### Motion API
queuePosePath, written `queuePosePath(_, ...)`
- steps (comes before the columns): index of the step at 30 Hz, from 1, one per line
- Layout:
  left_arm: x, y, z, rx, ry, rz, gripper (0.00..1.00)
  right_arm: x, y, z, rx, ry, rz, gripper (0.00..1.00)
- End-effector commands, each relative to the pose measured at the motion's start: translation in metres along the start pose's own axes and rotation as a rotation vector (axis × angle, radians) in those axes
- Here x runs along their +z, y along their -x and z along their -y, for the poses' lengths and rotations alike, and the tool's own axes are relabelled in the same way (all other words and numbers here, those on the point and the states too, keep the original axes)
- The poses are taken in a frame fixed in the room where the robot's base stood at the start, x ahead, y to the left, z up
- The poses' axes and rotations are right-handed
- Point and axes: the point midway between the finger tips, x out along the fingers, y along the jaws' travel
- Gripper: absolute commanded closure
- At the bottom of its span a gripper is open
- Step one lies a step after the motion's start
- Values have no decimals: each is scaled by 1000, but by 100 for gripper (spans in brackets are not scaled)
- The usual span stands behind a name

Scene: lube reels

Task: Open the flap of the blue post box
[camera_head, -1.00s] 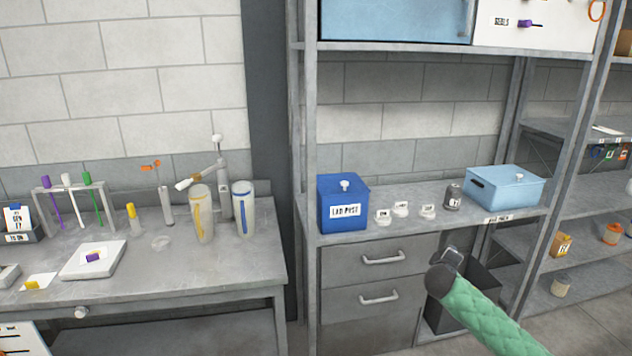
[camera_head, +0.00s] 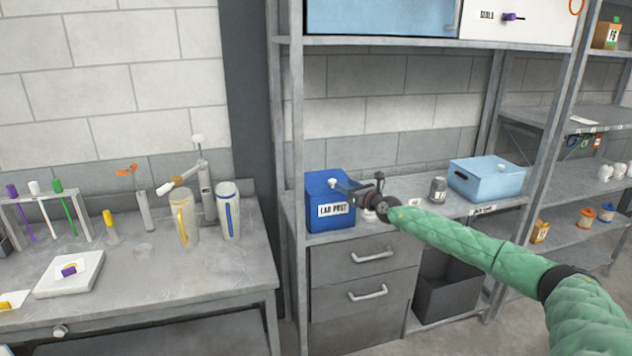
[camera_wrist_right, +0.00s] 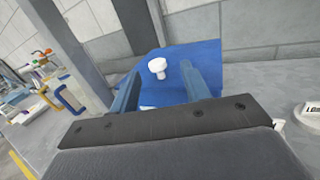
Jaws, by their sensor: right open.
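The blue post box (camera_head: 325,218), with a white "LAB POST" label, stands on the grey shelf at the left end. A white knob (camera_head: 333,183) sits on its top; the knob also shows in the right wrist view (camera_wrist_right: 157,66). My right gripper (camera_head: 352,190) is at the right side of the box top, close to the knob. In the right wrist view its two blue-grey fingers (camera_wrist_right: 158,85) are apart, with the knob just beyond and between their tips. The gripper looks empty, and the blue top lies flat. My left gripper is not in view.
A dark grey canister (camera_head: 438,190) and a light blue lidded bin (camera_head: 487,180) stand further right on the shelf. Small white labelled pieces are partly hidden behind my right arm. Drawers (camera_head: 362,255) lie below; a bench (camera_head: 150,290) with cylinders is left.

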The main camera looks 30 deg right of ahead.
Motion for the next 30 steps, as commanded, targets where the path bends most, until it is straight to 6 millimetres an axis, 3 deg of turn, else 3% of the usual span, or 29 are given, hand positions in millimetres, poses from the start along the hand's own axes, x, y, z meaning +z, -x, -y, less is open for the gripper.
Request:
queuePosePath(8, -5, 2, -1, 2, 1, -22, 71, -9, -6, -6, 26, 67, -41, 53)
queuePosePath(21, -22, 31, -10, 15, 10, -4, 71, -11, -59, -7, 24, 61, -38, 53)
queuePosePath(30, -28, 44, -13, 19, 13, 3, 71, -11, -77, -7, 25, 63, -40, 53)
